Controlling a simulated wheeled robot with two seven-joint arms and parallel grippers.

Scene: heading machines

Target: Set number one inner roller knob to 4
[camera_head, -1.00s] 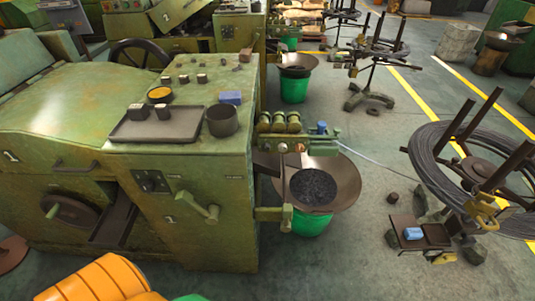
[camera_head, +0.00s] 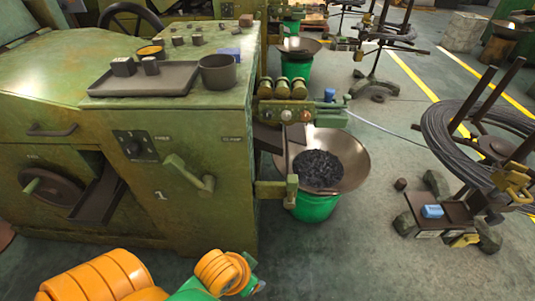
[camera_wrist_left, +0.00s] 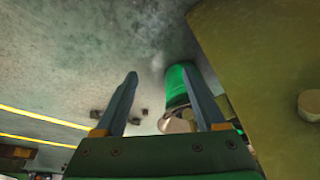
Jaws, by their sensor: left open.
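The green machine marked 1 (camera_head: 225,165) fills the left and middle of the head view. On its right side is a small roller unit with several pale cylindrical rollers (camera_head: 283,88). Below them are small round knobs (camera_head: 286,115), one of them reddish; I cannot tell which is the inner roller knob or read its setting. My left gripper (camera_wrist_left: 160,72) is open and empty in the left wrist view, its two fingers well apart and touching nothing. My right gripper is not in view.
A brown pan of dark pieces (camera_head: 320,170) stands on a green bucket (camera_head: 316,206) below the rollers. The crank handle (camera_head: 190,172) sticks out from the machine front. A wire coil stand (camera_head: 480,140) is at right.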

